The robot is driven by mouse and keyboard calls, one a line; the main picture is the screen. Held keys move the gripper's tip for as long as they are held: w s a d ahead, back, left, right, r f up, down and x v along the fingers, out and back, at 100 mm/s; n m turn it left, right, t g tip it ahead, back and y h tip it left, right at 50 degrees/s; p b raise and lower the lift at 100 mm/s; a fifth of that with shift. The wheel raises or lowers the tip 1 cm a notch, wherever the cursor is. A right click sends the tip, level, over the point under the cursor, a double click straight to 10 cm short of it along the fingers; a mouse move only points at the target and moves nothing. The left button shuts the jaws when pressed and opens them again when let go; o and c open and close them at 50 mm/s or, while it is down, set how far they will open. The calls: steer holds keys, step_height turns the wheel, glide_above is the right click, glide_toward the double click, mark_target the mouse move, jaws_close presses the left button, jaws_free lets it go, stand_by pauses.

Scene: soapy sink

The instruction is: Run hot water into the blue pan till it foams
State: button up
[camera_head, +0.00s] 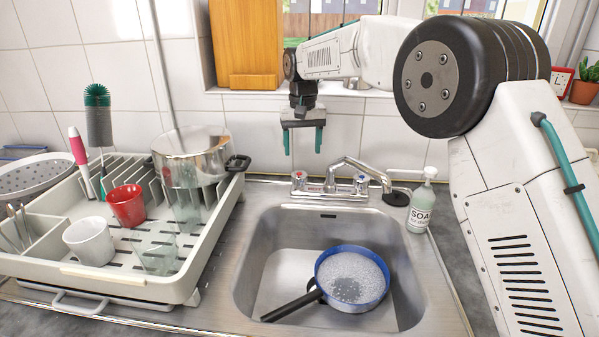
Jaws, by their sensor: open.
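The blue pan (382,294) sits in the metal sink (272,222), its black handle pointing to the lower left. White foam covers most of what is in the pan, with a darker grey patch near the middle. The faucet (345,172) stands behind the sink, with a left tap handle (299,179) and a right tap handle (361,183). I cannot make out a stream of water from the spout. My gripper (303,150) is open and empty, fingers down, above the back of the sink and above the left tap handle.
A white dish rack (135,283) with a red mug (126,205), a white mug (89,242), glasses and a steel pot (190,157) stands left. A soap bottle (421,203) stands right of the faucet. A wooden board (245,43) leans behind. The sink's left part is clear.

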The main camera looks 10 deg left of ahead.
mark_target(299, 174)
steer(key=shift+w+a+f, duration=0.2)
steer(key=shift+a+f, duration=0.35)
steer(key=shift+f, duration=0.15)
step_height(299, 174, down, 7)
steer(key=shift+d+f, duration=0.1)
steer(key=c, duration=1)
